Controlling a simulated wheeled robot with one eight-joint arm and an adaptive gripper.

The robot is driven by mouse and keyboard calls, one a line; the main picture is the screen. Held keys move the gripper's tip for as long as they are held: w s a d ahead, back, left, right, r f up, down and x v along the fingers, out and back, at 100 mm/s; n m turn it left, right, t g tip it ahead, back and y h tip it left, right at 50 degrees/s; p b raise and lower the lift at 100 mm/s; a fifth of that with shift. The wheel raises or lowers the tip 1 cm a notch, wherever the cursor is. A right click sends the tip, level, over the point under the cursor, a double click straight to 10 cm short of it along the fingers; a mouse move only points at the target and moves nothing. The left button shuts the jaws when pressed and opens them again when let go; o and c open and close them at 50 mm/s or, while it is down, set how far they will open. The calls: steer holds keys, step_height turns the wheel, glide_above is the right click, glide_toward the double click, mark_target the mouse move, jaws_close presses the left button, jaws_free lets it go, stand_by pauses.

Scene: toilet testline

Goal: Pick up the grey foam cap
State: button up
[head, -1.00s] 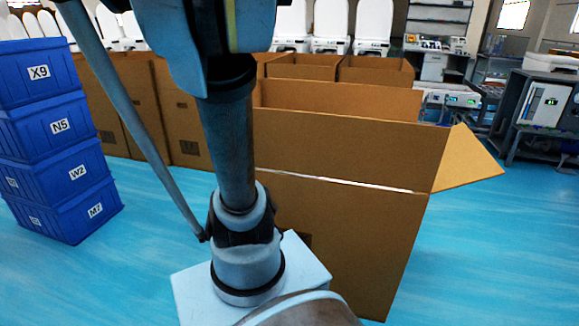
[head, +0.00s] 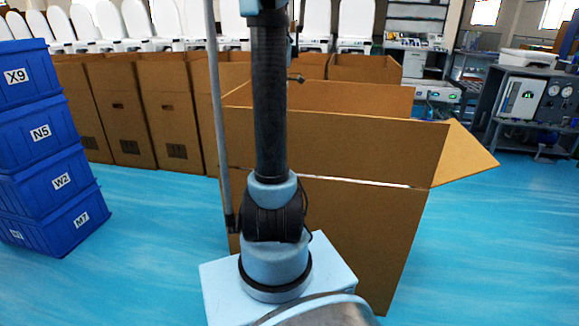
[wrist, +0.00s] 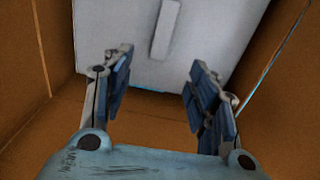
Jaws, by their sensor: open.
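A light grey slab, seemingly the grey foam cap (wrist: 108,32), fills the upper middle of the wrist view, with a raised narrow bar (wrist: 165,30) on its face. It lies between brown cardboard walls, and its far end is cut off by the frame. My gripper (wrist: 161,78) is open, its two blue-padded fingers spread and pointing at the slab. Nothing is between the fingers. I cannot tell whether the fingertips touch the slab. In the head view the cap is hidden and I cannot make out the gripper behind my arm.
A large open cardboard box (head: 350,230) stands right ahead, one flap (head: 465,155) sticking out right. Several more boxes (head: 120,110) line the back. Stacked blue crates (head: 40,185) stand at left. A bench with equipment (head: 535,100) is at right.

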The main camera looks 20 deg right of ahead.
steer(key=f, duration=1.2)
steer(key=shift+d+f, duration=0.1)
steer(key=shift+d, duration=0.3)
steer(key=shift+s+f, duration=0.2)
steer(key=shift+f, duration=1.25)
steer(key=shift+s+f, duration=0.15)
steer(key=shift+f, duration=1.25)
jaws_close()
